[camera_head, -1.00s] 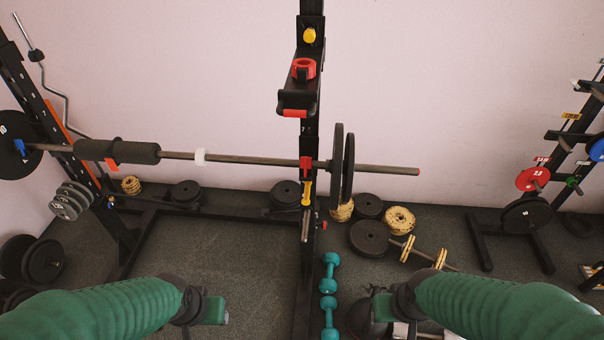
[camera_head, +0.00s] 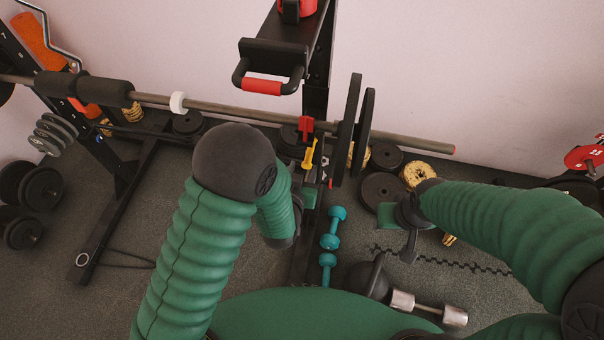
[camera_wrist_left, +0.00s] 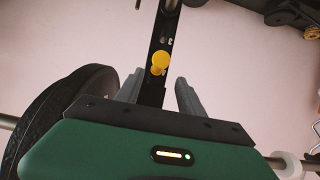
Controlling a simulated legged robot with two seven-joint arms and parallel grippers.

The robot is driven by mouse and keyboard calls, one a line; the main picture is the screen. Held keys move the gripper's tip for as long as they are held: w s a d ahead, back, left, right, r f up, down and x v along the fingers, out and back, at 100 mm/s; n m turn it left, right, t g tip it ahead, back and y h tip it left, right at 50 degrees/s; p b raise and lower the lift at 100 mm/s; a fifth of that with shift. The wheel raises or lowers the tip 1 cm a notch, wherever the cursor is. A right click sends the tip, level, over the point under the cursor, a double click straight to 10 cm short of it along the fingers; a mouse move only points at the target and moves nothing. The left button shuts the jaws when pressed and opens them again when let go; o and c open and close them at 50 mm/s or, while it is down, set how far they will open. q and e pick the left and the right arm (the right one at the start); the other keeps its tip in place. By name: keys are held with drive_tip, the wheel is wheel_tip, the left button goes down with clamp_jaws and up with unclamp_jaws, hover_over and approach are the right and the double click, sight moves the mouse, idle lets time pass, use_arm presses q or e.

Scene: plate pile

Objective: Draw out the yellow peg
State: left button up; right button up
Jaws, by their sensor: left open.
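The yellow peg (camera_head: 309,155) sits in the black upright post, just below the barbell and the red holder. In the left wrist view its round yellow knob (camera_wrist_left: 160,58) faces the camera. My left gripper (camera_wrist_left: 160,88) is open, its two grey fingers to either side below the knob in the picture. The knob appears just beyond the fingertips, and I cannot tell that they touch it. In the head view my left gripper (camera_head: 308,192) is close below the peg, its fingers mostly hidden. My right gripper (camera_head: 408,245) hangs right of the post; its jaw state is unclear.
The loaded barbell (camera_head: 230,107) crosses just above the peg, with black plates (camera_head: 349,125) right of the post. A black handle with a red grip (camera_head: 262,87) juts out above. Teal dumbbells (camera_head: 330,242) and a kettlebell (camera_head: 366,280) are on the floor.

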sight(308, 158)
use_arm(q)
drive_tip(key=b+x, duration=0.1)
drive_tip(key=x, duration=0.2)
drive_tip(key=b+x, duration=0.1)
drive_tip(key=x, duration=0.2)
drive_tip(key=b+x, duration=0.1)
drive_tip(key=x, duration=0.1)
drive_tip(key=shift+w+d+f, duration=0.25)
drive_tip(key=shift+d+f, duration=0.05)
drive_tip(key=shift+d, duration=0.05)
drive_tip(key=shift+w+f+b, duration=0.15)
drive_tip(key=shift+w+b, duration=0.2)
drive_tip(key=shift+w, duration=0.15)
drive_tip(key=shift+c, duration=0.8)
clamp_jaws()
